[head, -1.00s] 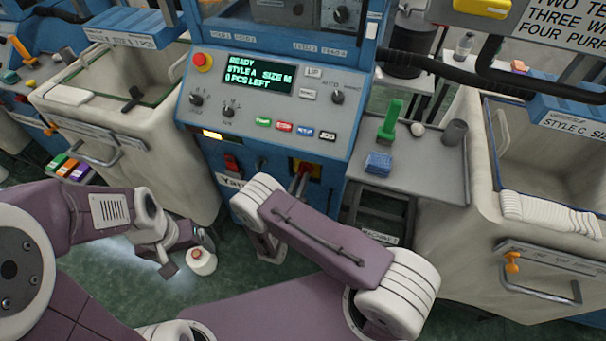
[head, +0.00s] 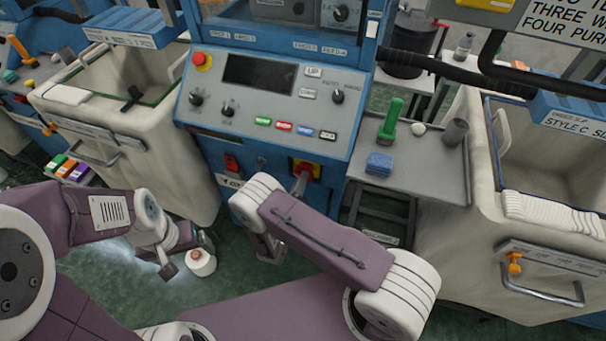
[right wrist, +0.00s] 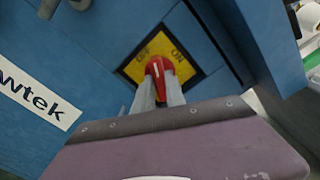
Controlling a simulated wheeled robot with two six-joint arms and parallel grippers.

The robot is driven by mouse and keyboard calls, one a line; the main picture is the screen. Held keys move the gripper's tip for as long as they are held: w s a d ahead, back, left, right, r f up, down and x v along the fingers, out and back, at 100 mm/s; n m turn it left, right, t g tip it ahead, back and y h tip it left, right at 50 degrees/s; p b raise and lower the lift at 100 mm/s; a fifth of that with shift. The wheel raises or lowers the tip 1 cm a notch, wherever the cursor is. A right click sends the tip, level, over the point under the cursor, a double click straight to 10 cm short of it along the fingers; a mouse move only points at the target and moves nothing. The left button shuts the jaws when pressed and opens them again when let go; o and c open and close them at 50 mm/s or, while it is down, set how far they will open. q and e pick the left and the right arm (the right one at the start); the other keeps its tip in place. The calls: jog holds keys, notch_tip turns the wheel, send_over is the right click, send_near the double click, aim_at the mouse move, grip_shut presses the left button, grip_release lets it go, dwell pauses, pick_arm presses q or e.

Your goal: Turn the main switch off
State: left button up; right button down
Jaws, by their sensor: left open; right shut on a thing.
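The main switch (head: 308,169) is a red rotary handle on a yellow plate, low on the front of the blue machine. In the right wrist view the red handle (right wrist: 158,70) stands between the OFF and ON labels, its white mark pointing up and slightly left, toward OFF. My right gripper (right wrist: 157,88) is shut on the handle, its fingers on both sides. In the head view my right gripper (head: 300,184) is partly hidden by my arm. The machine's display (head: 259,75) is dark. My left gripper (head: 188,256) is open and low at the left.
A grey side tray (head: 436,170) holds a green tool, a blue block and a dark cup. Cream bins (head: 150,150) stand on both sides of the machine. Green floor shows between.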

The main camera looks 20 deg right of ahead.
jog(key=shift+n, duration=0.6)
jog(key=n, duration=0.4)
jog(key=c, duration=1.6)
grip_release()
jog(key=shift+c, duration=0.2)
jog(key=v, duration=0.6)
